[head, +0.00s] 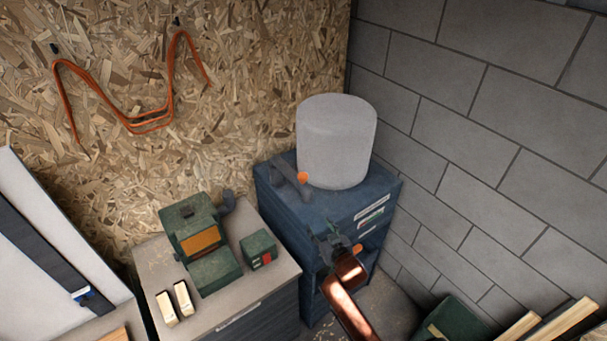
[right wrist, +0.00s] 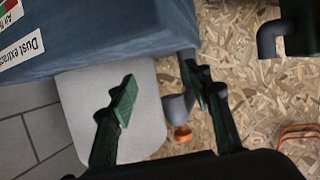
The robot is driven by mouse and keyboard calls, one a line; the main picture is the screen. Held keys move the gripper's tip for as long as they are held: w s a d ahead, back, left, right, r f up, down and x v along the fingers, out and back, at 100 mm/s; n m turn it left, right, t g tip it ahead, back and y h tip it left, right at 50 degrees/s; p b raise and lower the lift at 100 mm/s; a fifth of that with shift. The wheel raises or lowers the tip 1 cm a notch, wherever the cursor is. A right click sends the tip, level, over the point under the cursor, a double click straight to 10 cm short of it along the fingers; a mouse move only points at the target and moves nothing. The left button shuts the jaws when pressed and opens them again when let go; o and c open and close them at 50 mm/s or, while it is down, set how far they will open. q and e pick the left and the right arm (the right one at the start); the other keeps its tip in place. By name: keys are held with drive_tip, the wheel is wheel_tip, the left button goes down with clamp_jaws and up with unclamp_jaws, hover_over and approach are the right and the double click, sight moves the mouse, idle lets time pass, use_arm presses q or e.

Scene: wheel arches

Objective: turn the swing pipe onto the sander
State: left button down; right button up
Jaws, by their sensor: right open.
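The swing pipe (head: 288,174) is a short dark grey pipe with an orange piece at one end, on top of the blue cabinet beside the pale canister. The sander (head: 208,250) is a green machine on the bench to the left, with a grey elbow port at its back right. The pipe's end points away from that port. My right gripper (head: 328,240) is open and empty by the cabinet's front edge. In the right wrist view, the pipe (right wrist: 175,106) shows between its open fingers (right wrist: 160,75), apparently beyond them; the elbow port (right wrist: 268,38) is at top right. My left gripper is not in view.
The pale canister (head: 337,140) stands on the blue cabinet (head: 318,218). A small green box with a red switch (head: 260,250) and two pale blocks (head: 174,303) lie on the bench (head: 270,285). A block wall closes the right side.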

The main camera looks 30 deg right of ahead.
sight(305, 179)
drive_tip(key=w+r+t, duration=0.1)
drive_tip(key=w+r, duration=0.1)
drive_tip(key=r, duration=0.2)
drive_tip(key=w+r+t, duration=0.1)
drive_tip(key=w+r, duration=0.1)
drive_tip(key=r, duration=0.3)
drive_tip(key=w+r+t, duration=0.2)
drive_tip(key=r, duration=0.3)
drive_tip(key=shift+w+d+p, duration=0.1)
drive_tip(key=shift+w+p, duration=0.2)
drive_tip(key=shift+p, duration=0.1)
drive_tip(key=w, duration=0.4)
drive_tip(key=w+d+p, duration=0.1)
drive_tip(key=w, duration=0.1)
drive_tip(key=shift+f, duration=0.1)
drive_tip(key=shift+w, duration=0.55)
drive_tip(key=shift+c, duration=0.5)
clamp_jaws()
